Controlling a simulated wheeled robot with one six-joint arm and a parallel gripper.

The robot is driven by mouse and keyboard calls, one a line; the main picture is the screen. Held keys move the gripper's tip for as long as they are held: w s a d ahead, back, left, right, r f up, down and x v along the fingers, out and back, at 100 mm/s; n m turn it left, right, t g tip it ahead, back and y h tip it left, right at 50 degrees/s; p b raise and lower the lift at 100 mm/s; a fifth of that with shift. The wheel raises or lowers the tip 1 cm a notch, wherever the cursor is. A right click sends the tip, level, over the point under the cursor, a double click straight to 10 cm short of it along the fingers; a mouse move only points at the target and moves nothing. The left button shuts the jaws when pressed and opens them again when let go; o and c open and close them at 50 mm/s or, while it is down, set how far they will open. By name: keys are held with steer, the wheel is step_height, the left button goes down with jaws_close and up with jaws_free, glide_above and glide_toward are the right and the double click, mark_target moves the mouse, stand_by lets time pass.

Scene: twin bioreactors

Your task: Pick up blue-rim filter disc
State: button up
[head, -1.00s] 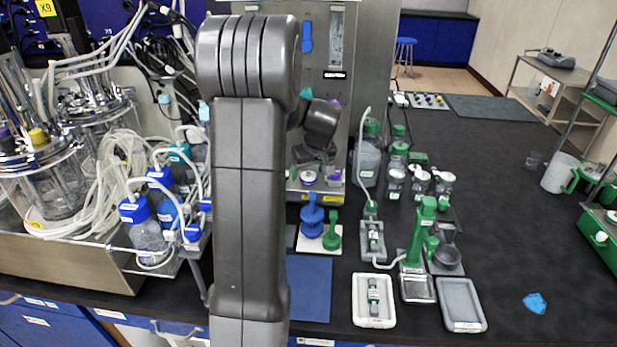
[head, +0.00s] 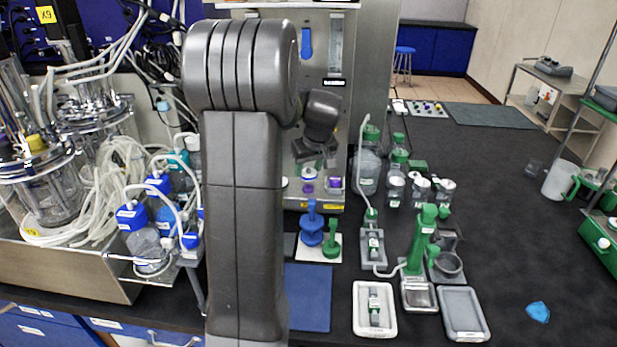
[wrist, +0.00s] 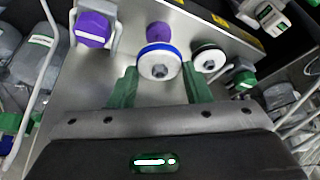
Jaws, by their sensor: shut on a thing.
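The blue-rim filter disc (wrist: 160,64) is a round white disc with a blue edge. In the wrist view it sits between the two green fingers of my gripper (wrist: 161,84), which is shut on it. In the head view the disc (head: 309,172) shows small in front of the steel panel, just above a purple piece (head: 307,187). My arm hides part of the panel in the head view.
A purple cap (wrist: 93,29) and a purple piece (wrist: 158,32) are near the disc. Below the panel stand a blue stand (head: 312,230) and a green stand (head: 331,243). Bottles (head: 368,168) crowd the right, tubing (head: 125,185) the left.

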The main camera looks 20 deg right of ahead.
steer(key=s+d+b, duration=0.1)
steer(key=s+b, duration=0.2)
steer(key=s, duration=1.4)
steer(key=shift+s+d+f, duration=0.15)
steer(key=shift+s, duration=0.2)
